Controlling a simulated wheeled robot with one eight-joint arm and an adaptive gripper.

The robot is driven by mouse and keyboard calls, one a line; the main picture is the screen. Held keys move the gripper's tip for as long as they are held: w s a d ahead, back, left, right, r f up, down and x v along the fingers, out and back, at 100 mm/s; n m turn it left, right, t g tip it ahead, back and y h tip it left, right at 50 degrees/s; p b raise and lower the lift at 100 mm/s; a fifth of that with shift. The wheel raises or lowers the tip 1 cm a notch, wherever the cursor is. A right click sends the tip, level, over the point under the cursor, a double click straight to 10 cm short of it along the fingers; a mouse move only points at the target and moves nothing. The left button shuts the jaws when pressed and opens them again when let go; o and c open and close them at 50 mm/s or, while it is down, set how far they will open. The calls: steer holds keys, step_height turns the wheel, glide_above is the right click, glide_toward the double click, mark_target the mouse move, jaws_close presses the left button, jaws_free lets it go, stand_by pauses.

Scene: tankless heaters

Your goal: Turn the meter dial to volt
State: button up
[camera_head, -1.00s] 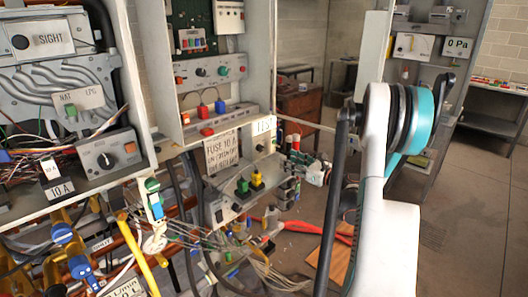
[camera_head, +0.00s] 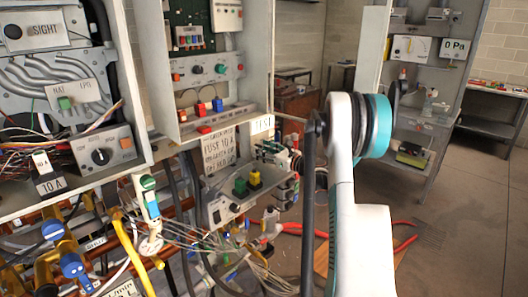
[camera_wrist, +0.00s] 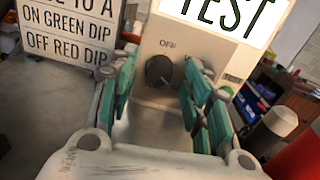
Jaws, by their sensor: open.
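The meter dial (camera_wrist: 158,71) is a dark round knob on a pale box below a TEST label. OFF is printed above it; the lettering to its right is partly hidden by a finger. I cannot tell which mark the dial points at. My gripper (camera_wrist: 160,76) is open, with one teal finger on each side of the dial in the wrist view. I cannot tell whether the fingers touch it. In the head view, my gripper (camera_head: 272,151) is beside the box with the TEST label (camera_head: 262,125); the dial is not clear there.
A panel with green and yellow plugs (camera_head: 247,184) stands below, near loose wires. A red-handled tool (camera_head: 400,236) lies on the floor.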

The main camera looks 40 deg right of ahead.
steer(key=c, duration=1.1)
steer(key=shift+o, duration=0.2)
steer(key=shift+n, duration=0.4)
jaws_close()
steer(key=n, duration=0.5)
steer(key=shift+b, duration=0.3)
steer(key=n, duration=0.5)
steer(key=shift+a+n, duration=0.15)
steer(key=shift+n, duration=0.15)
